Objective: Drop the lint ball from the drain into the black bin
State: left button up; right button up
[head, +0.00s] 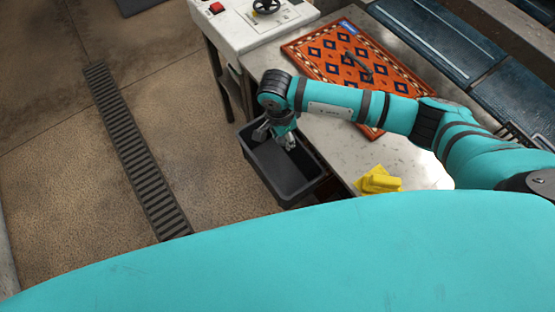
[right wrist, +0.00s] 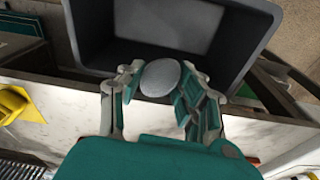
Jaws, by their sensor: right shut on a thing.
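My right gripper (head: 277,136) is over the far part of the black bin (head: 290,194), with the arm reaching in from the right. In the right wrist view the gripper (right wrist: 160,84) is shut on a light grey, rounded lint ball (right wrist: 160,76). The bin (right wrist: 252,42) fills the top of that view, with its open inside beyond the fingertips. I cannot tell exactly how high the ball is above the rim. In the head view the ball cannot be made out. My left gripper is not in view.
The drain grating (head: 138,165) runs along the floor at left. A pale worktop (head: 330,140) adjoins the bin at right, with a patterned orange rug (head: 310,60) and a yellow object (head: 377,181) on it. A white control box (head: 240,25) stands behind.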

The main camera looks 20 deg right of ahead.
jog(key=o, duration=0.8)
jog(key=shift+c, duration=0.2)
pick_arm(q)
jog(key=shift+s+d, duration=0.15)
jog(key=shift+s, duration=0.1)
pick_arm(e)
jog(key=shift+o, duration=0.5)
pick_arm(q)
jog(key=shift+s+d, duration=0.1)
pick_arm(e)
jog(key=shift+r, duration=0.1)
notch_tip(320, 180, up, 12)
jog(key=a, duration=0.1)
jog(key=shift+s+a, duration=0.15)
jog(key=shift+a, duration=0.05)
jog(key=shift+s+f, duration=0.1)
jog(key=shift+f, duration=0.1)
